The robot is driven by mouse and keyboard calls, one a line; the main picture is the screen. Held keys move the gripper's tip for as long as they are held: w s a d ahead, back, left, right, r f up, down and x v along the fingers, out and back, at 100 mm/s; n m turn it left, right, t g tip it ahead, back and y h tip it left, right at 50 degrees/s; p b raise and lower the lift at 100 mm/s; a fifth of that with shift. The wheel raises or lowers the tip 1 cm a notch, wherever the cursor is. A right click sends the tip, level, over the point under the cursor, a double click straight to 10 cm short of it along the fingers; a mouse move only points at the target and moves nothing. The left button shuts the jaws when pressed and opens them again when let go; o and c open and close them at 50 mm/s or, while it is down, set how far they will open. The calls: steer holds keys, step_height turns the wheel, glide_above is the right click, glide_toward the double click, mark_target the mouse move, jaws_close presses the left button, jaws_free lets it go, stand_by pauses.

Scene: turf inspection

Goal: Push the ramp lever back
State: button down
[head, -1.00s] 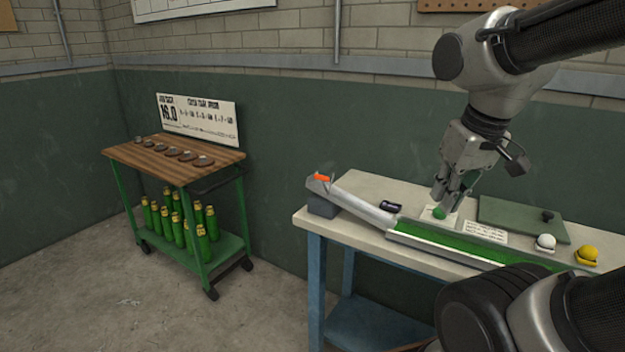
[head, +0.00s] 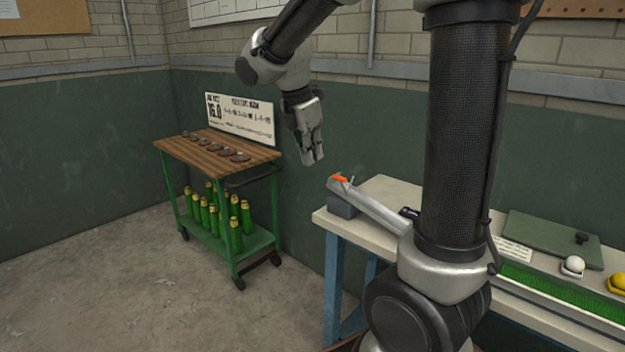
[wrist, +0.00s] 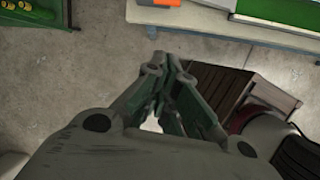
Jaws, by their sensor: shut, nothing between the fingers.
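The orange ramp lever (head: 340,178) sits at the raised upper end of the grey ramp (head: 375,207), on the left end of the bench. An orange piece (wrist: 170,2), likely the lever, is cut off at the top of the wrist view. My gripper (head: 313,160) hangs above and to the left of the lever, apart from it. Its fingers (wrist: 163,62) are closed together with nothing between them. My arm hides the lower end of the ramp and the place where the green ball was.
The pale bench (head: 390,187) carries a dark cylinder (head: 408,212), green turf (head: 560,289), a white ball (head: 572,265) and a yellow ball (head: 618,283). A cart with a wooden top (head: 208,152) stands left. A wooden crate (wrist: 245,84) shows below the bench in the wrist view.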

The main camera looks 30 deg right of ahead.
steer(key=shift+n, duration=1)
steer(key=shift+d, duration=0.1)
steer(key=w+d+f, duration=0.2)
steer(key=d+f, duration=0.4)
steer(key=f, duration=0.3)
steer(key=shift+w+d, duration=0.2)
steer(key=shift+d, duration=0.15)
steer(key=shift+d, duration=0.1)
steer(key=shift+w+d+r+y, duration=0.1)
steer(key=shift+d+r+y, duration=0.1)
steer(key=shift+y, duration=0.2)
